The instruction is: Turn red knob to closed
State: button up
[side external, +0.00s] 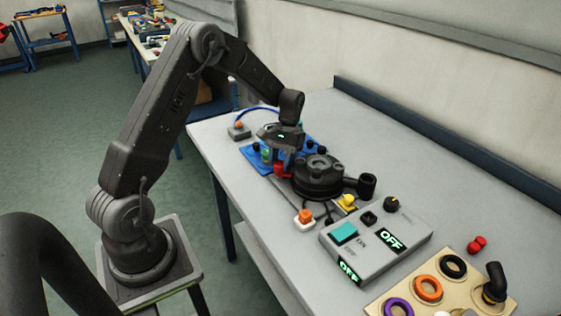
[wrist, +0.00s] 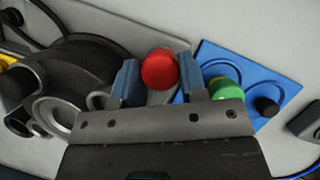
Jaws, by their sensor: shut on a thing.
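The red knob (wrist: 160,69) sits between the two blue-grey fingers of my gripper (wrist: 158,82) in the wrist view. In the side view the red knob (side external: 281,169) shows at the left edge of the black round tank unit (side external: 318,178), below my gripper (side external: 284,155). My gripper points down and is shut on the knob. In the wrist view the black tank unit (wrist: 75,70) lies just left of the knob. The knob's underside and any open or closed marking cannot be seen.
A blue tray (wrist: 250,70) with a green-topped part (wrist: 225,88) and a black knob (wrist: 266,106) lies right of my gripper in the wrist view. A grey box (side external: 375,247) reading OFF and a panel of coloured rings (side external: 428,288) stand nearer the camera. The table's back right is clear.

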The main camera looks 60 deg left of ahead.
dwell(0.4)
jog(key=o, duration=0.7)
jog(key=shift+c, duration=0.2)
